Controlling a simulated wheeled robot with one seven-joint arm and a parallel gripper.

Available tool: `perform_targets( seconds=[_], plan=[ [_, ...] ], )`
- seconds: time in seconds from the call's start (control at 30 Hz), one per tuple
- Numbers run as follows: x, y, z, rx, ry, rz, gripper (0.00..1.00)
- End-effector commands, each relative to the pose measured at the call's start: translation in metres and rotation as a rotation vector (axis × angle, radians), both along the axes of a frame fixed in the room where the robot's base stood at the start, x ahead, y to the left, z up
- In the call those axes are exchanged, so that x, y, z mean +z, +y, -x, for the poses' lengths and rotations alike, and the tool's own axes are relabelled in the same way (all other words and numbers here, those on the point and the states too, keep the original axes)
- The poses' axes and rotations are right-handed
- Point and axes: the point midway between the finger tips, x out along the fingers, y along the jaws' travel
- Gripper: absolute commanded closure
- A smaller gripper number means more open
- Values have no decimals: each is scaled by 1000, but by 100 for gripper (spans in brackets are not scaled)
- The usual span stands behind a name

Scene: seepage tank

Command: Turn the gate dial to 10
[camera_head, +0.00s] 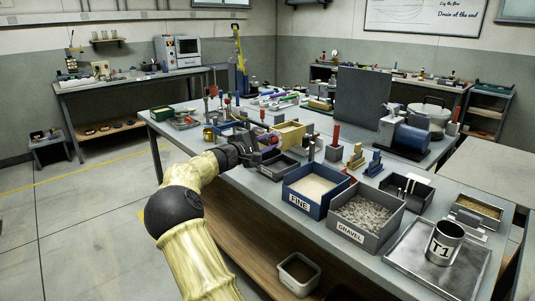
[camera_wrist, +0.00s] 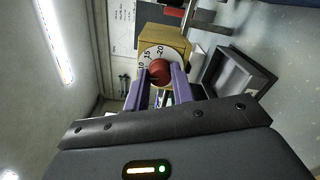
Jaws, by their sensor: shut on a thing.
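The gate dial in the wrist view is a white dial face (camera_wrist: 174,54) with the numbers 10, 15 and 20 legible. It is on a yellow box (camera_wrist: 168,34), seemingly the yellow box (camera_head: 291,133) in the head view. A round red knob (camera_wrist: 159,68) stands at the dial's middle. My gripper (camera_wrist: 160,77) has its two purple fingers shut on the knob, one on each side. The knob's pointer is hidden, so its setting cannot be read. In the head view my gripper (camera_head: 267,142) is beside the yellow box, and the dial face is not visible.
A grey open tray (camera_wrist: 238,78) lies close to the right of my gripper in the wrist view. Blue FINE (camera_head: 304,203) and grey GRAVEL (camera_head: 350,233) bins stand nearer on the bench. A T1 can (camera_head: 445,243) sits on a metal tray (camera_head: 402,254).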

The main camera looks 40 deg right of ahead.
Motion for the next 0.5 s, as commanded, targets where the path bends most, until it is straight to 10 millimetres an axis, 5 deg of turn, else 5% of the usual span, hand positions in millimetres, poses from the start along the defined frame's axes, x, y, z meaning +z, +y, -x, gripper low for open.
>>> perform_targets(
  seconds=[0.5],
  plan=[
    [-2, 1, 0, 1, -138, -14, 98]
  ],
)
